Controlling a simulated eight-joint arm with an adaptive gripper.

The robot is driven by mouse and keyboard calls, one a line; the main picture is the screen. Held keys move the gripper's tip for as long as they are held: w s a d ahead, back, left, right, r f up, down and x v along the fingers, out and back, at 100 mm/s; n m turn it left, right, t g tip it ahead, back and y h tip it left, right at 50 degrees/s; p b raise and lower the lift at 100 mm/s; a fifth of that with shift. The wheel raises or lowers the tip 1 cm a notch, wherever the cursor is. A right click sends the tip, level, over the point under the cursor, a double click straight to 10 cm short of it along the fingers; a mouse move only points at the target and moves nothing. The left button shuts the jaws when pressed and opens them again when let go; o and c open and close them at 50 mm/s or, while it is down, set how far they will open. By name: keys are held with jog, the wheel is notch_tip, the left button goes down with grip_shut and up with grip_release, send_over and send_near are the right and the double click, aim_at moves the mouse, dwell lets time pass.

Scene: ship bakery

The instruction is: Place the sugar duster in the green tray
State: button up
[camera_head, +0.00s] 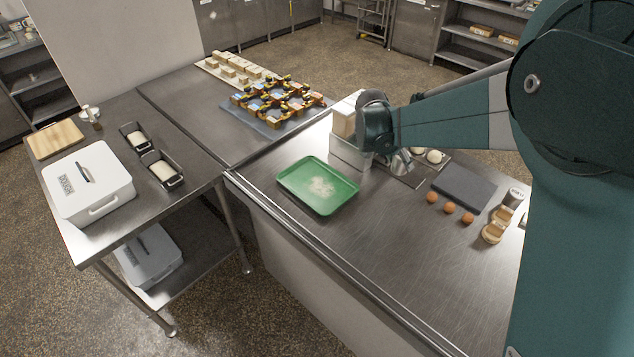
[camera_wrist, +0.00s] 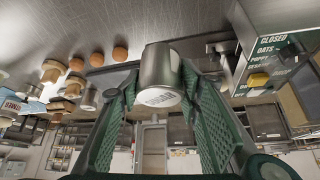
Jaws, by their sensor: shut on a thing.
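The sugar duster (camera_wrist: 160,80) is a silver metal cylinder with a printed label. In the wrist view it sits tilted between the two green ribbed fingers of my gripper (camera_wrist: 162,92), which is shut on it. In the head view a silver piece that looks like the duster (camera_head: 402,163) shows just below the end of my arm, to the right of the green tray and apart from it; my fingers are mostly hidden there. The green tray (camera_head: 293,184) lies flat on the steel counter, with a patch of white powder in its middle.
A dark slab (camera_head: 463,186), several brown eggs (camera_head: 449,207) and wooden-looking pieces (camera_head: 497,225) lie to the right. The counter's front is clear.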

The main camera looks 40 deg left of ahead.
jog(key=s+a+n+y, duration=0.1)
jog(key=s+a, duration=0.7)
jog(key=a, duration=0.3)
jog(key=s+a+n, duration=0.2)
jog(key=s+a, duration=0.7)
jog(key=a, duration=0.2)
jog(key=shift+a+y+p, duration=0.15)
jog(key=shift+y+p, duration=0.15)
jog(key=shift+y, duration=0.1)
send_over(317, 185)
jog(key=shift+a+f, duration=0.1)
jog(key=shift+f, duration=3)
jog(key=shift+w+f, duration=0.1)
jog(key=shift+f, duration=1.75)
jog(key=shift+f, duration=0.2)
jog(key=o, duration=0.9)
